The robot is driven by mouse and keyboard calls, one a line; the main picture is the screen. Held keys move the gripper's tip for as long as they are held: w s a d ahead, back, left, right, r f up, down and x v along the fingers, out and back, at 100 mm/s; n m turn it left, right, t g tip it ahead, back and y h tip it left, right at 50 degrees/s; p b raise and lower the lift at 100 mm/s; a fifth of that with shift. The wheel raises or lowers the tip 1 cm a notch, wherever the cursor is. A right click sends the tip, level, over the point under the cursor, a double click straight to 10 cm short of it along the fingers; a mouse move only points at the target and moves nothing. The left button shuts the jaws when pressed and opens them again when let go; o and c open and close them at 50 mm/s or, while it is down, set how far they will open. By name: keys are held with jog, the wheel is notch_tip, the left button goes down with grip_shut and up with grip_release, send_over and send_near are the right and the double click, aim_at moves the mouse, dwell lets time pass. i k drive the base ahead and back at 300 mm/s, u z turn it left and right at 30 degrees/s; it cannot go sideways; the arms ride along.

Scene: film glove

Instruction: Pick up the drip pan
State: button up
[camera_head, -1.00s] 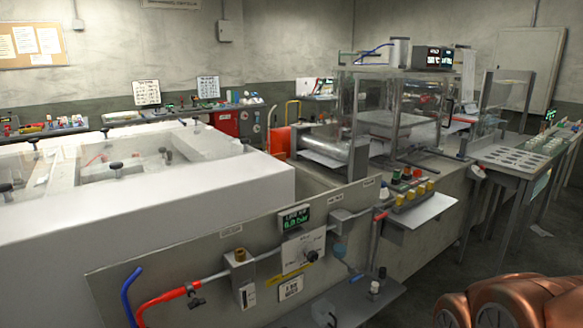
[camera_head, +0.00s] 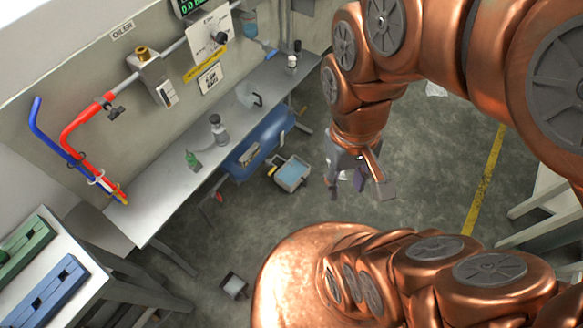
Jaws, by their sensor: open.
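A shallow pale grey pan (camera_head: 291,175) with a light-blue inside sits low beside the bench, on or near the floor; it looks like the drip pan. A smaller open grey tray (camera_head: 233,286) lies on the floor further left and nearer to me; I cannot tell for sure which of the two the task names. My gripper (camera_head: 347,182) hangs from my copper arm, to the right of the pale pan and apart from it. It is open, with nothing seen between its fingers.
A side table (camera_head: 50,265) stands at left. The floor (camera_head: 430,160) is open at right.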

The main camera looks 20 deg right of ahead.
aim_at(289, 177)
jog(key=z, duration=0.5)
jog(key=k, duration=1.15)
jog(key=z, duration=0.75)
jog(key=i, duration=0.95)
jog(key=u, duration=1.2)
jog(key=i, duration=0.7)
jog(key=u, duration=0.8)
